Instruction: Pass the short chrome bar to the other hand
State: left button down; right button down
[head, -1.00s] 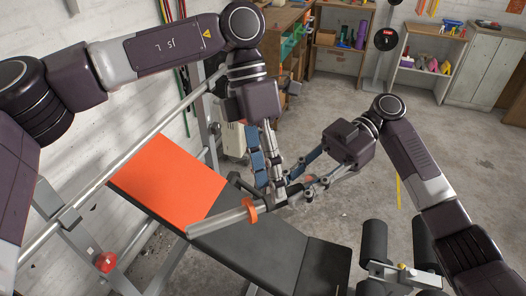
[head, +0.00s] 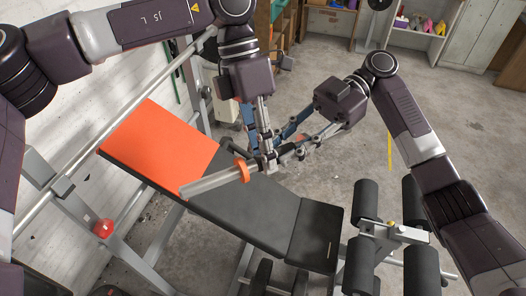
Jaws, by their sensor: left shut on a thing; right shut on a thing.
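The short chrome bar (head: 212,183) is a shiny rod with an orange collar (head: 242,171) near its right part. It is held in the air over the bench, sloping slightly up to the right in the head view. My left gripper (head: 268,163) comes down from above and is shut on the bar just right of the collar. My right gripper (head: 292,153) reaches in from the right and is shut on the bar near its right end. The two grippers are close together. Their fingers hide the bar's right end.
Below is a weight bench with an orange and black pad (head: 255,213). Black foam rollers (head: 365,200) stand to its right. A long barbell (head: 92,153) runs along the left by the white brick wall. Shelves (head: 425,20) stand at the back. The floor right of the bench is largely clear.

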jog(key=c, duration=1.5)
grip_release()
jog(key=shift+r, duration=0.1)
jog(key=shift+o, duration=0.2)
